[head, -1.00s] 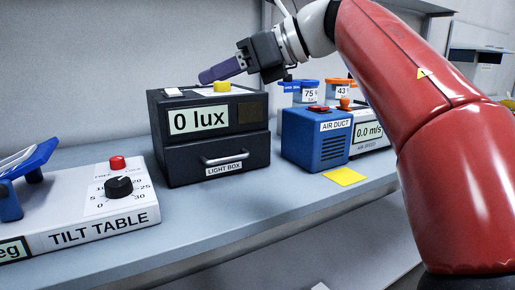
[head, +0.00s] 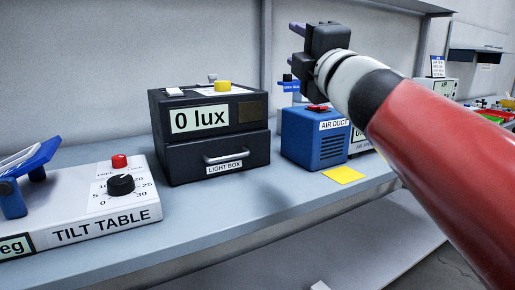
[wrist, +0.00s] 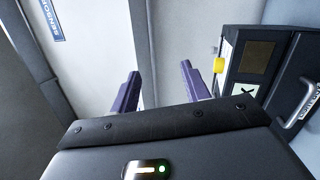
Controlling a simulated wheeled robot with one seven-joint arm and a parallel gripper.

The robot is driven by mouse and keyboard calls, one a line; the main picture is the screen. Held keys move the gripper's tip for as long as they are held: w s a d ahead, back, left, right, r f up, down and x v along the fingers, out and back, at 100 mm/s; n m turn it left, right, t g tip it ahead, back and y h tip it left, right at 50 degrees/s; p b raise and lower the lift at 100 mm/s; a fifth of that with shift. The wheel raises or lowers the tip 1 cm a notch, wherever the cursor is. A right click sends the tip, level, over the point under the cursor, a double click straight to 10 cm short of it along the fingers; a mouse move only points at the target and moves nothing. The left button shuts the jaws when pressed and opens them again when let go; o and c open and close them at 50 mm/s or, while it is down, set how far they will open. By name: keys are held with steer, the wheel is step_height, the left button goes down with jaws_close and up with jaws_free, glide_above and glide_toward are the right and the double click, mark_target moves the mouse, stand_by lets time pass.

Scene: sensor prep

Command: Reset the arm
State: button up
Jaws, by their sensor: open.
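My gripper (head: 296,30) is raised above the shelf, in front of the back wall, up and to the right of the light box in the head view. Its purple fingers also show in the wrist view (wrist: 162,90), spread apart with nothing between them. My red arm reaches in from the right in the head view. The black light box (head: 180,152) stands on the shelf with a yellow knob (head: 222,86) on top and reads 0 lux. The light box also shows tilted at the right of the wrist view (wrist: 285,62).
A blue air duct unit (head: 298,140) stands right of the light box, with a yellow square (head: 344,175) before it. My arm hides part of the air speed meter. The tilt table (head: 85,232) is at the left. The shelf front (head: 250,205) is clear.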

steer(key=s+d+f+m+g+h, duration=0.3)
steer(key=d+f+m+h, duration=0.2)
steer(key=f+m, duration=0.55)
steer(key=s+d+f+m+g+h, duration=0.3)
steer(key=s+d+f+m+h, duration=0.25)
steer(key=f, duration=0.75)
steer(key=s+a+f+m+g+y, duration=0.1)
steer(key=s+f+m+g, duration=0.2)
steer(key=s+f, duration=0.3)
steer(key=s+a+f+m+g+y, duration=0.1)
steer(key=s+f+m+g, duration=0.3)
steer(key=f, duration=0.9)
steer(key=s+g, duration=0.1)
steer(key=s, duration=0.2)
steer(key=shift+a+f+m+g+y, duration=0.15)
steer(key=shift+f+m+g+y, duration=0.15)
steer(key=shift+f+y, duration=0.05)
